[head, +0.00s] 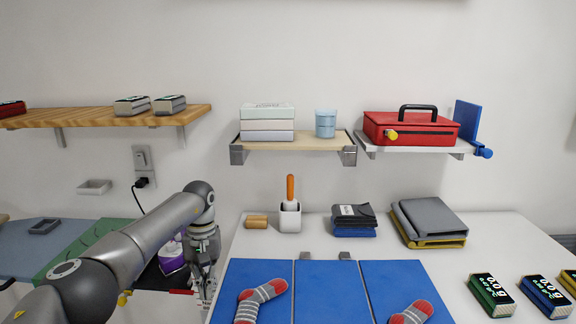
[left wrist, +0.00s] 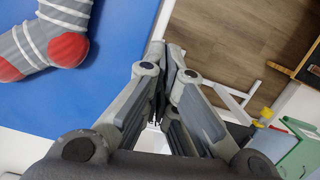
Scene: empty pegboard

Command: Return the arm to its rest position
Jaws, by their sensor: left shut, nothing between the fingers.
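My left arm comes in from the lower left of the head view. Its gripper (head: 203,285) points down beside the left edge of the white table, left of the blue panels. In the left wrist view the fingers of the left gripper (left wrist: 172,60) are closed together with nothing between them. Beyond them is wooden floor (left wrist: 222,45). My right gripper is not in view.
A striped sock (head: 262,298) lies on the left blue panel (head: 228,287), close to my gripper; another sock (head: 411,312) lies further right. A purple-and-white container (head: 171,256) stands behind my arm. Shelves (head: 300,143) hang on the wall. Floor is open below the gripper.

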